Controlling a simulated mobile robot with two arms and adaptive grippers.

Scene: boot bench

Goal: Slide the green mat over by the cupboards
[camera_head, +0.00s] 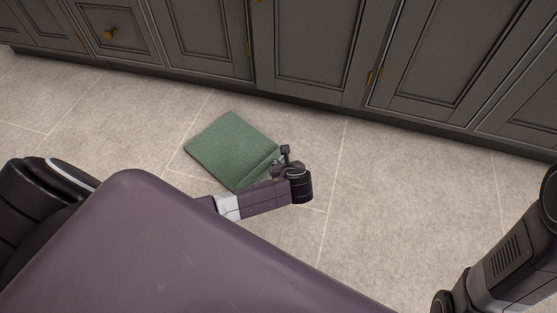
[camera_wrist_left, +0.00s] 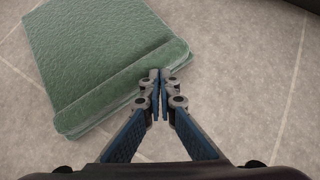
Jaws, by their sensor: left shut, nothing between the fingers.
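The green mat (camera_head: 230,145) lies on the tiled floor, a short way out from the grey cupboards (camera_head: 310,50). It also shows in the left wrist view (camera_wrist_left: 95,45), with a raised fold or ridge along its near edge. My left gripper (camera_head: 281,157) is at the mat's right corner in the head view. In the left wrist view its fingertips (camera_wrist_left: 159,75) are together with nothing between them, at the ridged edge. I cannot tell whether they touch the mat. Part of my right arm (camera_head: 505,260) shows at the lower right; its gripper is out of view.
The cupboards run along the back with a dark plinth at floor level. The floor (camera_head: 310,130) between the mat and the plinth is clear, and so is the floor to the right. My own purple body fills the lower left of the head view.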

